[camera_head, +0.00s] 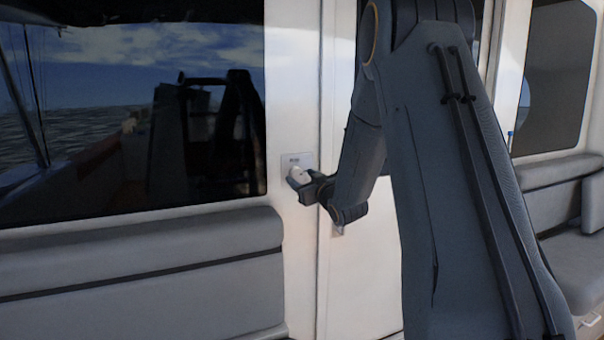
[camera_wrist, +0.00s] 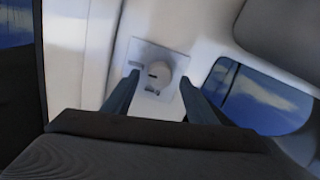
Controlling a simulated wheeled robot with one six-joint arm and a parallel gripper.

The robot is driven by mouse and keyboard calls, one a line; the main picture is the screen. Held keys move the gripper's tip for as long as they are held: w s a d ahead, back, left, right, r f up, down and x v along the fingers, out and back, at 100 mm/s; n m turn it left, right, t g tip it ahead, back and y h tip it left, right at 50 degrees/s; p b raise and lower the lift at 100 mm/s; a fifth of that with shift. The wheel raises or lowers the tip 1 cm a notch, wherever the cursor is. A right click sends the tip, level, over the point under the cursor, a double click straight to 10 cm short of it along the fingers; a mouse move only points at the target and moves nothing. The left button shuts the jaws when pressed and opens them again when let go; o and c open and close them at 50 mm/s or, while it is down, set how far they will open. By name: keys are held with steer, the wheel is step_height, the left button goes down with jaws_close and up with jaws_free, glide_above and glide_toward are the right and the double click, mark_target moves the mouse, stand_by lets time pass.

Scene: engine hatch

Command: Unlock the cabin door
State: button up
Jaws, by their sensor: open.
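A round, light knob (camera_wrist: 159,73) sits on a pale square plate (camera_wrist: 143,49) on the white wall. In the wrist view the knob lies between the two dark fingers of my gripper (camera_wrist: 157,92), which are open with a gap on each side. A dark mark shows on the knob's face. In the head view the plate (camera_head: 304,158) is beside the cabin door, and my gripper (camera_head: 300,182) is right at the knob (camera_head: 297,173), partly covering it. The white cabin door (camera_head: 358,270) stands to the right of the plate, largely hidden behind my arm. It appears closed.
A large dark window (camera_head: 130,110) is left of the plate. A grey padded seat back (camera_head: 140,270) runs below it. More grey seating (camera_head: 570,215) is on the right. A small fitting (camera_head: 337,230) on the door is partly hidden by my wrist.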

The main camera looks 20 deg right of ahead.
mark_target(296, 173)
steer(key=shift+w+p, duration=0.3)
steer(key=shift+w, duration=0.95)
